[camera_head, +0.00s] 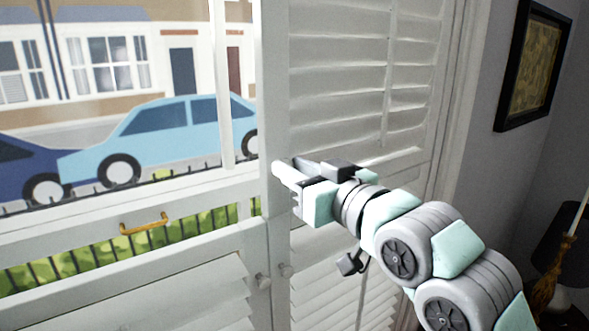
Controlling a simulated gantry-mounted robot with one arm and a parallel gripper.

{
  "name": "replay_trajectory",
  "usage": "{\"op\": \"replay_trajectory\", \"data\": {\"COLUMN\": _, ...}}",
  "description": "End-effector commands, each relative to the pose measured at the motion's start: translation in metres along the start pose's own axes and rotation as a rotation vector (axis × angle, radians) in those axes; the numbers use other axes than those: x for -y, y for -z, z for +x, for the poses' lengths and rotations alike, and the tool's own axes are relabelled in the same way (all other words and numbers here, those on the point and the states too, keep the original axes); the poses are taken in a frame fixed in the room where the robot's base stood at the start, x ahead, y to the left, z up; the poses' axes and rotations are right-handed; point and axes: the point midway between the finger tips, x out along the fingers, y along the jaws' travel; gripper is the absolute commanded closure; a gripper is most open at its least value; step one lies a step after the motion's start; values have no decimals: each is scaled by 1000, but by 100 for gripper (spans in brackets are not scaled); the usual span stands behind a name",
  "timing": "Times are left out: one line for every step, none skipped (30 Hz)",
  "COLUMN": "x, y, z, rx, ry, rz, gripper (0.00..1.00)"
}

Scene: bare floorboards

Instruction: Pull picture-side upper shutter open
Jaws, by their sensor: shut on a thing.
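The picture-side upper shutter (338,75) is a white louvred panel right of the window opening, on the side of the framed picture (530,66). My gripper (284,170) is at the lower left part of this shutter, by its free-edge stile. It is shut on the shutter there. The fingers hide the exact contact, so I cannot tell whether they hold a knob or the stile edge. How far the shutter stands from the frame is hard to tell.
Lower louvred shutters (150,298) with small knobs (263,281) stand below. A brass handle (144,224) is on the window rail. Cars and houses show through the glass at left. A dark lamp (563,235) stands at the right by the wall.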

Motion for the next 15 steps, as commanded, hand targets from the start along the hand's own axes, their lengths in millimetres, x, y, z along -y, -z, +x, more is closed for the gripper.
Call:
{"op": "replay_trajectory", "data": {"x": 0, "y": 0, "z": 0, "rx": 0, "ry": 0, "rz": 0, "gripper": 87}}
{"op": "replay_trajectory", "data": {"x": 0, "y": 0, "z": 0, "rx": 0, "ry": 0, "rz": 0, "gripper": 89}}
{"op": "replay_trajectory", "data": {"x": 0, "y": 0, "z": 0, "rx": 0, "ry": 0, "rz": 0, "gripper": 93}}
{"op": "replay_trajectory", "data": {"x": 0, "y": 0, "z": 0, "rx": 0, "ry": 0, "rz": 0, "gripper": 95}}
{"op": "replay_trajectory", "data": {"x": 0, "y": 0, "z": 0, "rx": 0, "ry": 0, "rz": 0, "gripper": 98}}
{"op": "replay_trajectory", "data": {"x": 0, "y": 0, "z": 0, "rx": 0, "ry": 0, "rz": 0, "gripper": 100}}
{"op": "replay_trajectory", "data": {"x": 0, "y": 0, "z": 0, "rx": 0, "ry": 0, "rz": 0, "gripper": 100}}
{"op": "replay_trajectory", "data": {"x": 0, "y": 0, "z": 0, "rx": 0, "ry": 0, "rz": 0, "gripper": 100}}
{"op": "replay_trajectory", "data": {"x": 0, "y": 0, "z": 0, "rx": 0, "ry": 0, "rz": 0, "gripper": 100}}
{"op": "replay_trajectory", "data": {"x": 0, "y": 0, "z": 0, "rx": 0, "ry": 0, "rz": 0, "gripper": 100}}
{"op": "replay_trajectory", "data": {"x": 0, "y": 0, "z": 0, "rx": 0, "ry": 0, "rz": 0, "gripper": 100}}
{"op": "replay_trajectory", "data": {"x": 0, "y": 0, "z": 0, "rx": 0, "ry": 0, "rz": 0, "gripper": 100}}
{"op": "replay_trajectory", "data": {"x": 0, "y": 0, "z": 0, "rx": 0, "ry": 0, "rz": 0, "gripper": 100}}
{"op": "replay_trajectory", "data": {"x": 0, "y": 0, "z": 0, "rx": 0, "ry": 0, "rz": 0, "gripper": 100}}
{"op": "replay_trajectory", "data": {"x": 0, "y": 0, "z": 0, "rx": 0, "ry": 0, "rz": 0, "gripper": 100}}
